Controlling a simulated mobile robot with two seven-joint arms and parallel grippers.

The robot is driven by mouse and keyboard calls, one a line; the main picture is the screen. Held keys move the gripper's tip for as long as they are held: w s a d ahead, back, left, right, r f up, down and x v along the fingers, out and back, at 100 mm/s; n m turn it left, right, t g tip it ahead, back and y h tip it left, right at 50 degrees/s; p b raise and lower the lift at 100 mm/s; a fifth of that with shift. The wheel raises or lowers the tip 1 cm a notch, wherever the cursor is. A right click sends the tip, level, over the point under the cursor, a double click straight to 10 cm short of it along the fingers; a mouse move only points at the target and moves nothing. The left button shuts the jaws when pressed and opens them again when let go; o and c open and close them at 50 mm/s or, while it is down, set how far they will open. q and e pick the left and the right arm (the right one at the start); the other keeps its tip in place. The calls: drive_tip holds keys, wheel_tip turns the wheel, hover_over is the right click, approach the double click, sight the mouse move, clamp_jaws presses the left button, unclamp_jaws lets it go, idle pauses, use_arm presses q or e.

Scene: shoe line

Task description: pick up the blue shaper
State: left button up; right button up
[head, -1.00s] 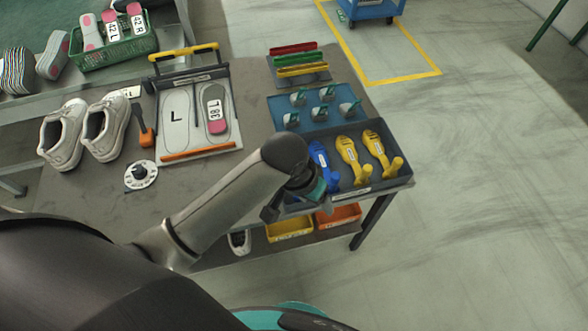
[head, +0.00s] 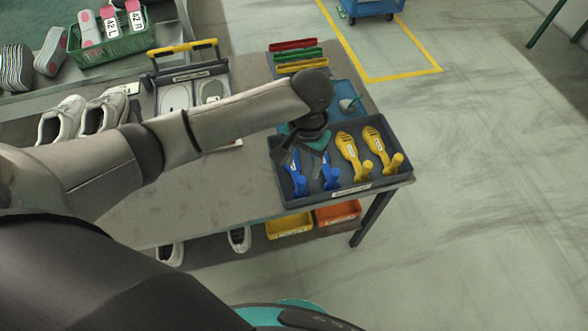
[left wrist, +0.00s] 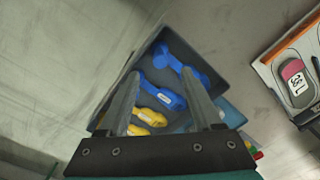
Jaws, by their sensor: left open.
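Two blue shapers lie side by side in the left part of a dark tray. The left one (head: 297,178) and the right one (head: 329,174) also show in the left wrist view, as the upper blue shaper (left wrist: 163,58) and the lower blue shaper (left wrist: 170,97). My left gripper (head: 304,160) is open and empty over the tray, pointing down at the blue shapers and covering their far ends in the head view. In the left wrist view its fingertips (left wrist: 160,73) are apart, with the upper blue shaper near and between them. My right gripper is not in view.
The dark tray (head: 352,188) also holds two yellow shapers (head: 353,155) to the right of the blue ones. A blue mat (head: 345,92) and colored strips (head: 300,55) lie behind. White shoes (head: 62,120) stand at the left. The front tabletop is clear.

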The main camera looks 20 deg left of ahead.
sight(301, 180)
use_arm(q)
wheel_tip(301, 180, down, 9)
drive_tip(key=shift+w+a+r+b, duration=0.1)
drive_tip(key=shift+w+a+b, duration=0.05)
drive_tip(key=shift+b, duration=0.95)
drive_tip(key=shift+c, duration=0.3)
clamp_jaws()
idle(0.4)
